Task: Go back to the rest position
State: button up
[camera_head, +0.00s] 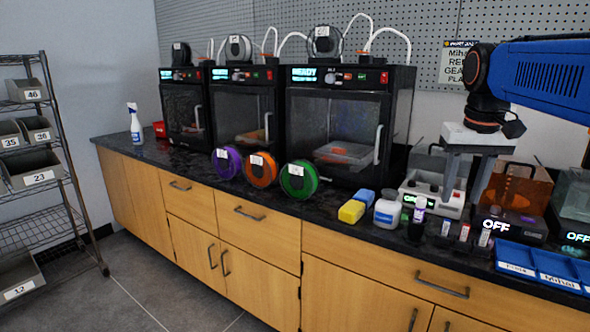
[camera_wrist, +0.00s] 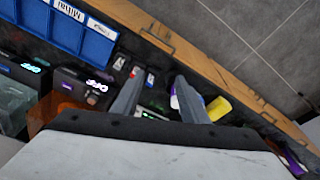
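My gripper (camera_head: 462,188) hangs above the right part of the dark counter (camera_head: 335,205), its fingers pointing down. In the wrist view, the two grey fingers of my gripper (camera_wrist: 157,92) stand well apart, with nothing held between them. Small bottles and vials on the counter show beyond and between the fingers. In the head view, a white and grey device (camera_head: 425,195) stands behind and left of the fingers, partly hidden by them. The blue part of my arm reaches in from the right edge.
Three 3D printers (camera_head: 345,130) line the counter's back, with purple, orange and green spools (camera_head: 298,180) in front. A white bottle (camera_head: 387,212), a yellow-blue block (camera_head: 355,207), an orange-covered machine (camera_head: 515,190) and blue bins (camera_head: 540,268) crowd the right. A wire shelf (camera_head: 45,232) stands left.

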jog(key=s+a+f+n+t, duration=0.1)
jog(key=s+a+f, duration=0.2)
jog(key=s+f, duration=0.6)
jog(key=s+a+f+n+t, duration=0.1)
jog(key=s+a+f, duration=0.3)
jog(key=s+f, duration=0.6)
notch_tip(320, 180, down, 3)
jog(key=shift+f+t+y, duration=0.15)
jog(key=shift+t+y, duration=0.15)
jog(key=shift+t, duration=0.1)
